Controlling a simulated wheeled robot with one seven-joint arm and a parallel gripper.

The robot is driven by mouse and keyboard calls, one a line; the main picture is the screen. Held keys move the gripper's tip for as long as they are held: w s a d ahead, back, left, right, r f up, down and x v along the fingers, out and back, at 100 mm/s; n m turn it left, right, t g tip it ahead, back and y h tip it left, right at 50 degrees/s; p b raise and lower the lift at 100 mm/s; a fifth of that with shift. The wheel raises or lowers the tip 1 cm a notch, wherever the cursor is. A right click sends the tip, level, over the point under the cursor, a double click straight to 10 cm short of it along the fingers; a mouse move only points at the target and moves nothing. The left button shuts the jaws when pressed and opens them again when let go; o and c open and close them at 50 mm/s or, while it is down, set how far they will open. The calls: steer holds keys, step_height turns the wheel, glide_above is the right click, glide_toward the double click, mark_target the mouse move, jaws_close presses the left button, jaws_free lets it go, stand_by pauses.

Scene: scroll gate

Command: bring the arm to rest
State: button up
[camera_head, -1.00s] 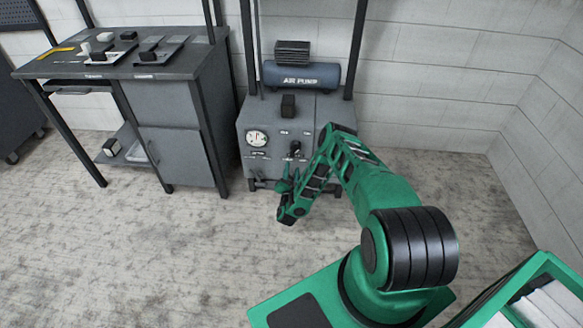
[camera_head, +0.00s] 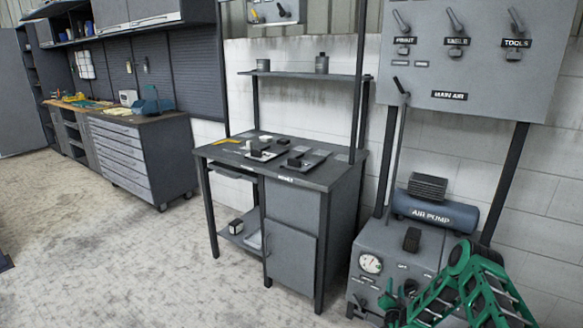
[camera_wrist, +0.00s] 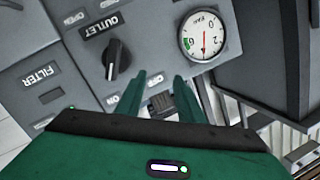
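My green arm (camera_head: 462,285) reaches in from the lower right of the head view, bent at a joint, in front of the grey air pump cabinet (camera_head: 375,240). My gripper (camera_head: 396,296) is low at the cabinet's front face, below the round gauge. Whether the fingers touch the panel cannot be told.
A grey workbench (camera_head: 275,175) with small black devices stands left of the cabinet. A blue-grey air pump tank (camera_head: 436,212) sits on the cabinet, below a wall panel (camera_head: 465,75) of levers. A drawer unit (camera_head: 125,160) stands further left.

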steer(key=w+r+n+g+y, duration=0.35)
steer(key=r+n+y, duration=0.2)
steer(key=r, duration=1.05)
steer(key=s+d+r+n+g+h, duration=0.1)
steer(key=s+d+r+n+g, duration=0.2)
steer(key=s+r, duration=1.25)
steer(key=s+r+m+g, duration=0.1)
steer(key=s+r+g, duration=0.1)
steer(key=s+r, duration=0.35)
steer(key=s+r+m+g, duration=0.1)
steer(key=s+r+g, duration=0.1)
steer(key=s, duration=0.6)
steer(key=s+r+m+g, duration=0.1)
steer(key=s+r+g, duration=0.1)
steer(key=s+r, duration=0.35)
steer(key=s+a+r+g+y, duration=0.1)
steer(key=s+a, duration=0.2)
steer(key=s, duration=1)
steer(key=s+a+r+m+g+y, duration=0.1)
steer(key=s+a, duration=0.3)
steer(key=s, duration=0.9)
steer(key=shift+r+g, duration=0.15)
steer(key=shift+g, duration=0.4)
